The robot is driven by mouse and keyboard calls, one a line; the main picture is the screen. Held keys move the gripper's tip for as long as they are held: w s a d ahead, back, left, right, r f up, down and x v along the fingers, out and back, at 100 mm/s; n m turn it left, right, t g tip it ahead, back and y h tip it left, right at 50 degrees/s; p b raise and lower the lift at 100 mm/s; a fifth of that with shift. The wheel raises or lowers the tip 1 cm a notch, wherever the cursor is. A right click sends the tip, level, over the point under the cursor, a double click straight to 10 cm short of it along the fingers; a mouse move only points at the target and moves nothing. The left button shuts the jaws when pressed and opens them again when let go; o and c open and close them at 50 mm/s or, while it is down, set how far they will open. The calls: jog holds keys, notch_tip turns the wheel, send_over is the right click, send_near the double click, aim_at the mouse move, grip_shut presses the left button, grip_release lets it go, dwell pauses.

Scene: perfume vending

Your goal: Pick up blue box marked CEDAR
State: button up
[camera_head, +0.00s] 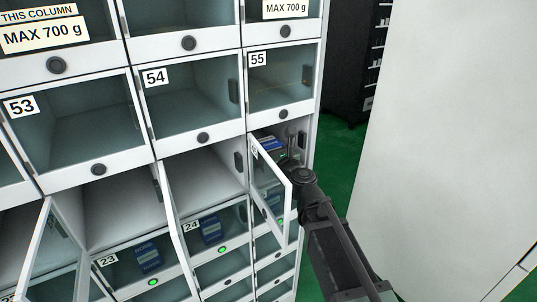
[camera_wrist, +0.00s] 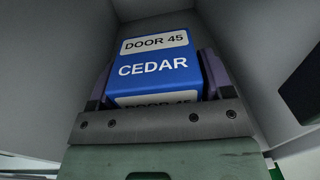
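The blue box marked CEDAR (camera_wrist: 153,70) sits inside a grey-walled compartment in the wrist view, with white DOOR 45 labels on its faces. My gripper (camera_wrist: 156,82) has one dark finger along each side of the box, with no clear gap on either side, so it looks shut on it. In the head view a bit of the blue box (camera_head: 268,143) shows in the open compartment below 55. My gripper (camera_head: 283,158) reaches into that compartment, and its fingers are mostly hidden by the open door and my wrist.
The open clear door (camera_head: 270,190) with a white frame stands just left of my wrist. Other doors hang open further left (camera_head: 50,255). Compartments 23 and 24 hold other blue boxes (camera_head: 148,256). A pale wall panel (camera_head: 450,130) stands on the right, with green floor between.

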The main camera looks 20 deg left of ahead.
jog(key=c, duration=0.6)
jog(key=shift+c, duration=0.2)
jog(key=shift+r, duration=0.1)
jog(key=shift+r+p, duration=0.3)
jog(key=shift+p, duration=0.1)
jog(key=s+d, duration=0.3)
jog(key=d, duration=1.4)
jog(key=shift+s+d+r+p, duration=0.2)
jog(key=shift+d+r+p, duration=0.15)
notch_tip(320, 180, up, 23)
jog(key=p, duration=2.3)
